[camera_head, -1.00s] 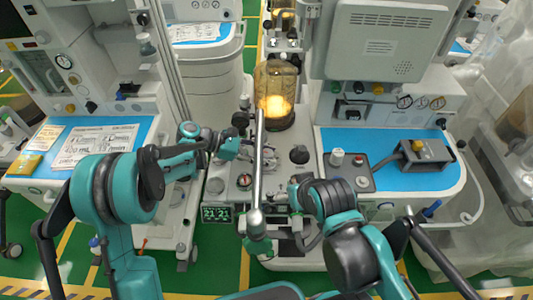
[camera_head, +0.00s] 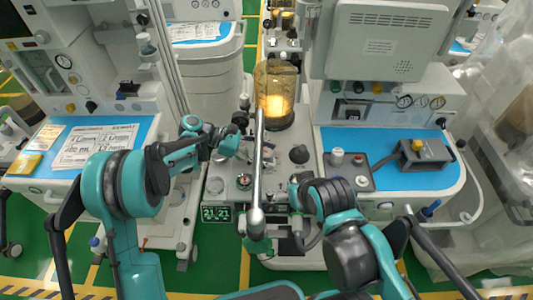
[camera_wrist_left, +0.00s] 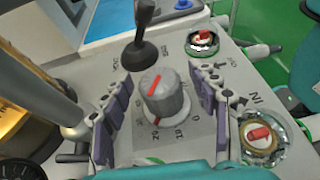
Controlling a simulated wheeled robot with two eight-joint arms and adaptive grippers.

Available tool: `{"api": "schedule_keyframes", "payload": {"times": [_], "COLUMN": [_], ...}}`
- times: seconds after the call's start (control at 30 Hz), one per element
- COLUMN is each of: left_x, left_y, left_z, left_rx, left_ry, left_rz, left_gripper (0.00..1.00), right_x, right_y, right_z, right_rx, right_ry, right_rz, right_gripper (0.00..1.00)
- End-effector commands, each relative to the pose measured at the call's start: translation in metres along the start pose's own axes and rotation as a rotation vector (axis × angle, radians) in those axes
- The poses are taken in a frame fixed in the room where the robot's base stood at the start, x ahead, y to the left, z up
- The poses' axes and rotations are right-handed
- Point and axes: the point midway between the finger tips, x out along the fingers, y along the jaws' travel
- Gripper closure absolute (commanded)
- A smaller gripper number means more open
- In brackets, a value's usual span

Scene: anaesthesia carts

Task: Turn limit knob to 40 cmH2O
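The limit knob (camera_wrist_left: 168,97) is a grey ribbed knob with a red line on top, centred in the left wrist view. Small numbers, 0, 10 and 20, show on the panel along its near side. The red line slants toward the lower left; the exact value is unclear. My left gripper (camera_wrist_left: 158,112) is open, one purple-grey finger pad on each side of the knob, the right pad closer to it. In the head view my left gripper (camera_head: 243,147) reaches in from the left; the silver post hides the knob there. My right arm's wrist is right of the post; its fingers are not clear.
A silver post (camera_head: 257,180) stands upright in front of the panel. A black lever (camera_wrist_left: 146,45) and two round red-marked ports (camera_wrist_left: 203,42) sit around the knob. The amber bellows (camera_head: 276,92) is behind. A blue worktop (camera_head: 385,150) lies to the right.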

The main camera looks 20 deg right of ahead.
Motion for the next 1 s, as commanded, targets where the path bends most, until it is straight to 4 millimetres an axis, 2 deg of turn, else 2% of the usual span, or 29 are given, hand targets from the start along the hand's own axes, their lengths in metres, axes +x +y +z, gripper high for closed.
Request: {"api": "schedule_keyframes", "payload": {"times": [0.27,0.37,0.7,0.83,1.0], "left_x": [-0.007,-0.022,-0.094,-0.111,-0.120], "left_y": [0.001,0.001,0.000,0.001,0.000], "left_z": [0.000,0.000,0.000,0.000,0.000], "left_rx": [-0.001,-0.001,-0.002,0.000,0.000], "left_ry": [-0.001,-0.001,0.000,-0.001,-0.001], "left_rz": [0.003,0.004,0.003,0.001,0.001], "left_gripper": [0.40,0.40,0.40,0.40,0.40], "right_x": [0.000,0.000,0.000,0.000,0.000], "right_y": [0.000,0.000,0.000,0.000,0.000], "right_z": [0.000,0.000,0.000,0.000,0.000], "right_rx": [0.000,0.000,0.000,0.000,0.000], "right_ry": [0.000,0.000,0.000,0.000,0.000], "right_rz": [0.000,0.000,0.000,0.000,0.000], "right_gripper": [0.00,0.00,0.00,0.00,0.00]}}
